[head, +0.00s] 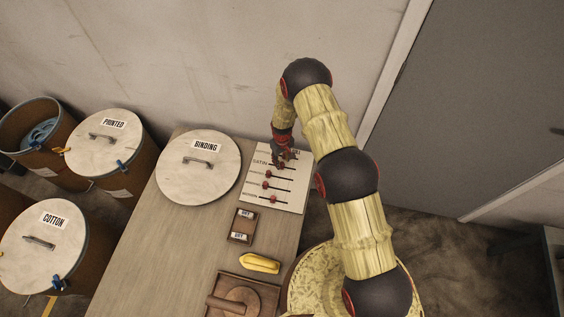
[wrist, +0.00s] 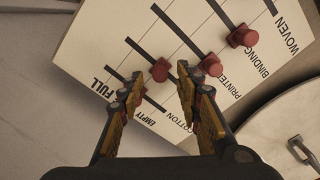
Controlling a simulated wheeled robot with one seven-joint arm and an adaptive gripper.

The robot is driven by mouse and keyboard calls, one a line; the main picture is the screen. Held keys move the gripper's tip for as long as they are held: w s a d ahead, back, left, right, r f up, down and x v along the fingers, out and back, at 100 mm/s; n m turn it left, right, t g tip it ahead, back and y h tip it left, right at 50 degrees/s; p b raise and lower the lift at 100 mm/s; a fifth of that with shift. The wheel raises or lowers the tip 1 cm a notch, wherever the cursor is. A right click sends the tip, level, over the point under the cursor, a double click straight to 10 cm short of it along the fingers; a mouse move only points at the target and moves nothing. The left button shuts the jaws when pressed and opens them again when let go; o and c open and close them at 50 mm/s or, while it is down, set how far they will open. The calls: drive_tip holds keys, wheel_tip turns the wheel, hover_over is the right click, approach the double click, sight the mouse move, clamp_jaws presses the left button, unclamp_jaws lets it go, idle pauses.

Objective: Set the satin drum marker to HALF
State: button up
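The pale marker board (head: 290,190) lies on the table with dark slots and red markers. In the wrist view, the satin row's red marker (wrist: 160,70) sits partway along its slot, between the FULL and EMPTY lettering. The SATIN label (head: 260,162) reads in the head view but is hidden by a finger in the wrist view. My gripper (wrist: 160,76) is open, its two fingers on either side of that marker, with gaps showing. My gripper also shows over the board's far end in the head view (head: 283,156). Whether the fingers touch the marker is unclear.
Neighbouring red markers, PRINTED (wrist: 211,65) and BINDING (wrist: 243,36), stand close to the right finger. The round BINDING drum lid (head: 198,168) is left of the board. A small label tray (head: 242,226) and a yellow object (head: 260,263) lie nearer.

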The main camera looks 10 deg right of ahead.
sight(282, 163)
wheel_tip(282, 163, up, 10)
drive_tip(key=shift+r, duration=0.15)
idle(0.7)
drive_tip(key=s+d+m+g, duration=0.1)
drive_tip(key=s+g, duration=0.1)
drive_tip(key=s, duration=0.5)
drive_tip(key=s+d+r+m+t, duration=0.1)
drive_tip(key=s+r, duration=0.7)
drive_tip(key=r, duration=0.8)
drive_tip(key=s+d+r+m+t, duration=0.1)
drive_tip(key=s+d+r+t, duration=0.3)
drive_tip(key=s+r, duration=0.5)
drive_tip(key=s+d+r+m+t, duration=0.1)
drive_tip(key=s+r, duration=0.8)
drive_tip(key=r, duration=1.6)
drive_tip(key=shift+s+d+r+m+t, duration=0.2)
drive_tip(key=shift+d+m+t, duration=0.1)
drive_tip(key=shift+d+t, duration=0.5)
